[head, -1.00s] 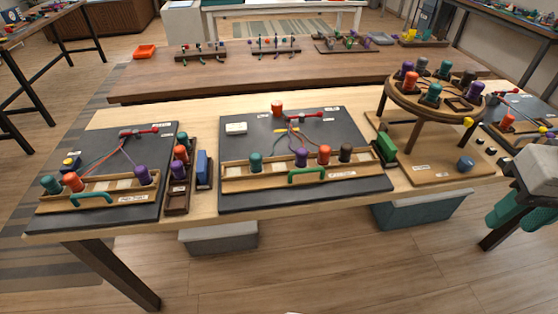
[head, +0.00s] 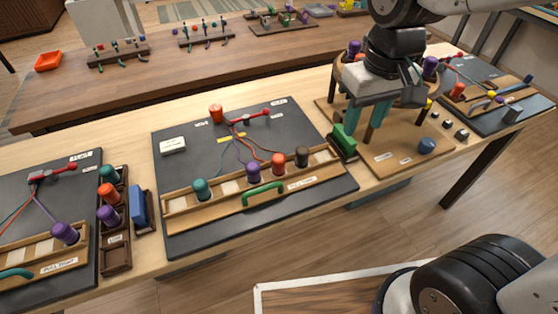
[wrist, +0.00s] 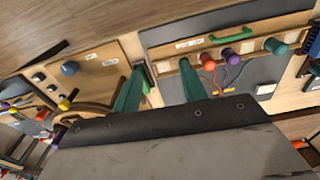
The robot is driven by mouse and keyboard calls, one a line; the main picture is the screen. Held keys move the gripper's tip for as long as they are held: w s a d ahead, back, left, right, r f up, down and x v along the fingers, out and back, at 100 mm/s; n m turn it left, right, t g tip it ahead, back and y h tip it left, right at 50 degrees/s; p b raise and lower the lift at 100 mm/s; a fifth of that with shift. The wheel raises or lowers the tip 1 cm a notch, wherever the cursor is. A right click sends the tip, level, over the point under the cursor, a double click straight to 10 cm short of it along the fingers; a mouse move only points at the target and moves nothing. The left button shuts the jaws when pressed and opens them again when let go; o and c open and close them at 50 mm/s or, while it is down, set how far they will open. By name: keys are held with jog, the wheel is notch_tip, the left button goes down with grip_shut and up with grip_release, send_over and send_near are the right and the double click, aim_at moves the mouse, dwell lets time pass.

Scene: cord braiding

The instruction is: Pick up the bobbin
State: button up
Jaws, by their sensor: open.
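Several bobbins are in view, and I cannot tell which one the task means. My gripper (head: 366,118) is open, fingers pointing down, in front of the round raised stand. It hides much of that stand; a purple bobbin (head: 430,66) shows beside it. The wrist view shows both teal fingers apart with nothing between.
A green block (head: 344,143) stands near my fingers, and a blue knob (head: 427,146) lies to their right. A dark rack (head: 116,258) holds teal, orange and purple bobbins. Another dark board is at far left. A brown table (head: 200,80) with small racks runs behind.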

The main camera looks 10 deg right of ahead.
jog(key=w+a+f+n, duration=0.2)
jog(key=w+a+f, duration=0.3)
jog(key=a, duration=0.1)
jog(key=n, duration=0.1)
send_over(280, 158)
jog(key=shift+g, duration=0.4)
jog(key=f, duration=0.7)
jog(key=shift+s, duration=0.25)
jog(key=f, duration=0.7)
jog(key=shift+w, duration=0.25)
jog(key=shift+a+f, duration=0.1)
jog(key=shift+f, duration=0.5)
jog(key=c, duration=0.8)
